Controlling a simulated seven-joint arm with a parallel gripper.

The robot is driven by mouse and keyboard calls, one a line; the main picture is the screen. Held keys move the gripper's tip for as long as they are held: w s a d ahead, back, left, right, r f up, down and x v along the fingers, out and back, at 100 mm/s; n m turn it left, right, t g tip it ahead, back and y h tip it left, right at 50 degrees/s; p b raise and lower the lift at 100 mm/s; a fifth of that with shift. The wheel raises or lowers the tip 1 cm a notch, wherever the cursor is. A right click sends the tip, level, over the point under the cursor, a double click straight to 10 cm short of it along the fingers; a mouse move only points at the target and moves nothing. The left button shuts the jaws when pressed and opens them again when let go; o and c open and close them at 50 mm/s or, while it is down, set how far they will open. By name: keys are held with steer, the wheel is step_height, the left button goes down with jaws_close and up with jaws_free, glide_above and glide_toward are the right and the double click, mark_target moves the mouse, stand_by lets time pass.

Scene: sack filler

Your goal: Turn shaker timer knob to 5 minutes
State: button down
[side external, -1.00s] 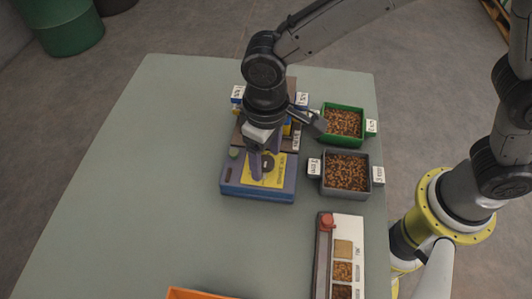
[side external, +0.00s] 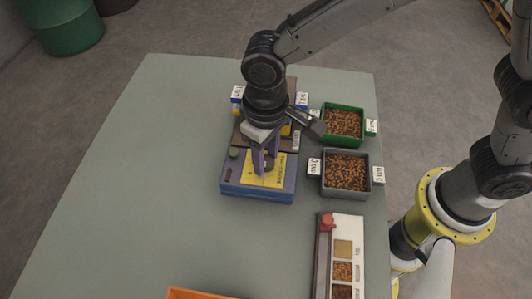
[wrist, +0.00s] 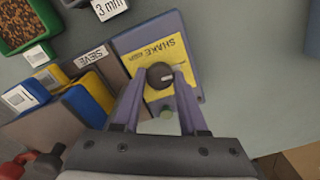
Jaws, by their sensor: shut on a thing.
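The shaker (side external: 232,186) is a blue-grey box with a yellow label panel (wrist: 138,50) that reads "SHAKE". Its dark round knob (wrist: 159,76) sits on the panel and has a pale pointer mark toward the right in the wrist view. My gripper (wrist: 157,82) has its two purple fingers on either side of the knob, shut on it. In the side view my gripper (side external: 264,170) points down onto the panel and mostly hides the knob. The dial markings are too small to read.
Blue and yellow sieve parts (wrist: 88,94) stand beside the shaker, by a "SIEVE" label. A green bin (side external: 342,142) and a grey bin (side external: 323,187) of brown pellets sit to the right. A sample board (side external: 343,232) lies in front. The table's left is clear.

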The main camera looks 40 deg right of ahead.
mark_target(266, 160)
steer(key=m, duration=1)
steer(key=shift+r+m, duration=0.1)
steer(key=shift+m, duration=0.2)
stand_by(0.5)
steer(key=shift+c, duration=2.2)
jaws_free()
step_height(266, 160, up, 14)
